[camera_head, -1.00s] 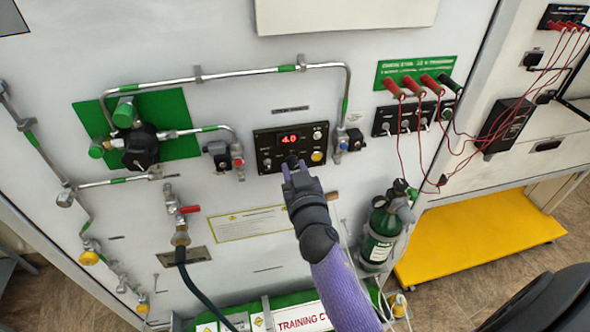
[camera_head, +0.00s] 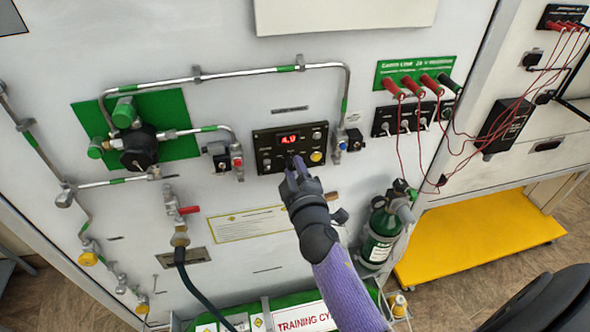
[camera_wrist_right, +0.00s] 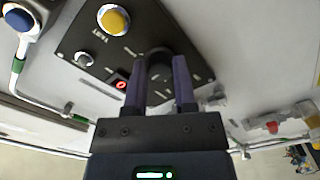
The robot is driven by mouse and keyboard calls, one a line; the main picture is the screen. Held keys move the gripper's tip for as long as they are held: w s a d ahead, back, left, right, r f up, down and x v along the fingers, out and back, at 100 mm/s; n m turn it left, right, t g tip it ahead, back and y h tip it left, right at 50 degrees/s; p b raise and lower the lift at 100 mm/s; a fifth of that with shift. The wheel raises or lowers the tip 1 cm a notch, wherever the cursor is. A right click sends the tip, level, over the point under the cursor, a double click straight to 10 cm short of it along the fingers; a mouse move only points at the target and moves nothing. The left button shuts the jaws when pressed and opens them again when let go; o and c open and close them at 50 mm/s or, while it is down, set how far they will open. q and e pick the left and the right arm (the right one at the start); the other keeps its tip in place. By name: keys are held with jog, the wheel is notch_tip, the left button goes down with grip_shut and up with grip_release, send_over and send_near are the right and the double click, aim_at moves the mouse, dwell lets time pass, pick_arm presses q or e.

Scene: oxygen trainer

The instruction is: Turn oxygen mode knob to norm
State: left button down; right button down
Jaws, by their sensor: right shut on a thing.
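The oxygen panel (camera_head: 264,152) is a black plate on the white wall with a red lit display (camera_head: 289,139) and a yellow button (camera_head: 316,156). My right gripper (camera_head: 292,165) is at the panel's lower middle edge, below the display. In the right wrist view, its two purple-grey fingers (camera_wrist_right: 160,80) are shut on a dark round knob (camera_wrist_right: 159,62) between them. The knob is mostly hidden by the gripper in the head view, and its pointer and mode labels cannot be read. My left gripper is not in view.
Metal pipes (camera_head: 240,72) with green bands run above and left of the panel. A red-handled valve (camera_head: 188,210) is at lower left. A green cylinder (camera_head: 380,235) stands right of my arm. Red leads (camera_head: 405,140) hang at the right. The wall beneath the panel holds a label.

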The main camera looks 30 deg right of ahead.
jog(key=n, duration=0.5)
jog(key=shift+n, duration=0.3)
jog(key=n, duration=0.4)
jog(key=shift+n+p, duration=0.3)
jog(key=shift+n, duration=0.1)
jog(key=shift+c, duration=2.1)
grip_release()
